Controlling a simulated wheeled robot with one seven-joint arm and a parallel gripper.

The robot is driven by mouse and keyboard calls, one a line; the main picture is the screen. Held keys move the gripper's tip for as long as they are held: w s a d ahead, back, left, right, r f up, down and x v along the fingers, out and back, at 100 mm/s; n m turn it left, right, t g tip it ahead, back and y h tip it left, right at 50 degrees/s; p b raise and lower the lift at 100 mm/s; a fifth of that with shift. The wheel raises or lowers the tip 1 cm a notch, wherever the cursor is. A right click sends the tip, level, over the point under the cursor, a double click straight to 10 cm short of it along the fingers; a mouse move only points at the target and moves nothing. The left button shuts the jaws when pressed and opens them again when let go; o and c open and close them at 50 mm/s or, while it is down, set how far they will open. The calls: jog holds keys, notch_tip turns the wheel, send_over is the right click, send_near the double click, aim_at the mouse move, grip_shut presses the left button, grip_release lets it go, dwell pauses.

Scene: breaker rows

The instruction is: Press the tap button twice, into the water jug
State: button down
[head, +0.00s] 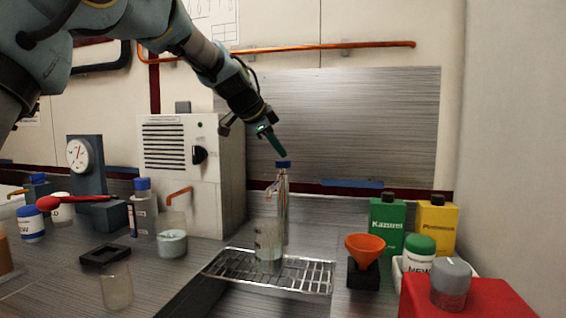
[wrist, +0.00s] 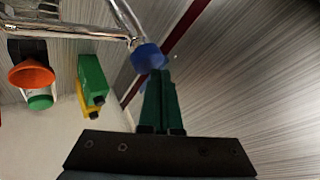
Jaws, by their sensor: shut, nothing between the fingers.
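The tap is a slim chrome post (head: 283,205) standing behind the wire rack, with a blue button (head: 283,163) on top. The water jug (head: 269,240) is a clear vessel on the rack under the spout, with some liquid low in it. My gripper (head: 281,153) points down and right, its green fingers shut and empty, with the tips just above or touching the button; I cannot tell which. In the wrist view the shut fingertips (wrist: 159,72) lie right at the blue button (wrist: 148,57). The jug is not clearly visible there.
A wire rack (head: 305,277) carries the jug. An orange funnel (head: 365,246), green bottle (head: 387,222), yellow bottle (head: 436,222) and red box (head: 470,299) stand to the right. A beige breaker box (head: 224,185), small jars and a gauge (head: 79,155) stand left.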

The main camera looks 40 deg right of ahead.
aim_at(279, 161)
jog(key=shift+f+b, duration=0.95)
jog(key=shift+f, duration=0.05)
dwell(0.7)
dwell(0.3)
jog(key=shift+r+p, duration=0.95)
jog(key=shift+r, duration=0.45)
jog(key=shift+r+p, duration=1.8)
jog(key=shift+r, duration=0.75)
